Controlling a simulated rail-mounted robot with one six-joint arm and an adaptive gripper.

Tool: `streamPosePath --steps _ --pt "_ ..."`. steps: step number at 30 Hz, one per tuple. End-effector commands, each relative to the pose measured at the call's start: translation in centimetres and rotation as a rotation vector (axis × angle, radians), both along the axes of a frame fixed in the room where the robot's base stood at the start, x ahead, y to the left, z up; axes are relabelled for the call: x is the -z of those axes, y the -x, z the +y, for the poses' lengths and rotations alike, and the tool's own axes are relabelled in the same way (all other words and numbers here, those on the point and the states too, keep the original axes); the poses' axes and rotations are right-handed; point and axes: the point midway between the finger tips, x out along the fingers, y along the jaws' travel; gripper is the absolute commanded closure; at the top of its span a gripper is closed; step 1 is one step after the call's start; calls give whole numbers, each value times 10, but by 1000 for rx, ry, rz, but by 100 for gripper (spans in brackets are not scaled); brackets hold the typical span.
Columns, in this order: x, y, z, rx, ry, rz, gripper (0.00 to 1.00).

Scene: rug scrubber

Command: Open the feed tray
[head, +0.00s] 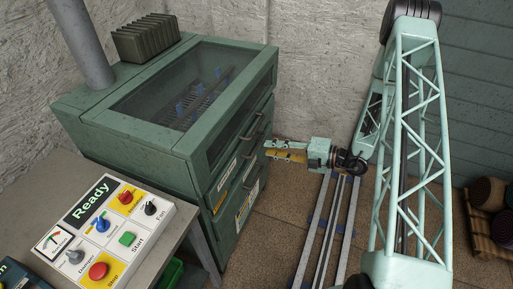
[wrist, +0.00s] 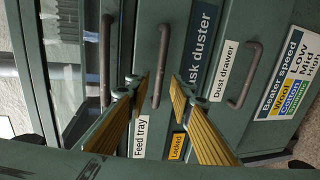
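The feed tray front is a green panel on the machine. Its white "Feed tray" label (wrist: 140,136) shows in the wrist view, with a dark bar handle (wrist: 161,62) on the same panel. The tray looks shut. My gripper (wrist: 158,86) is open, its yellow-padded fingers on either side of the lower part of this handle. I cannot tell whether they touch it. In the head view my gripper (head: 269,149) is just right of the front of the green machine (head: 135,137), fingers pointing at it. The fingers hide part of the panel in the wrist view.
Another handle (wrist: 105,60) is on the left by the glass lid. The dust drawer handle (wrist: 244,74) and a yellow "Locked" label (wrist: 178,146) are to the right. A control panel (head: 148,215) reads "Ready". Floor rails (head: 328,226) run beside the machine.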

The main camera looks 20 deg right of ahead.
Motion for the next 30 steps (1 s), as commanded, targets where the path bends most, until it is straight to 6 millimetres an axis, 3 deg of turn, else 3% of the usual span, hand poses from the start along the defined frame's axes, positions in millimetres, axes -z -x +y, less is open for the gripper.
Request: streamPosePath --steps 18,30 --pt "12 -35 45 -1 0 -1 79" --pt "15 -43 55 0 0 0 79"
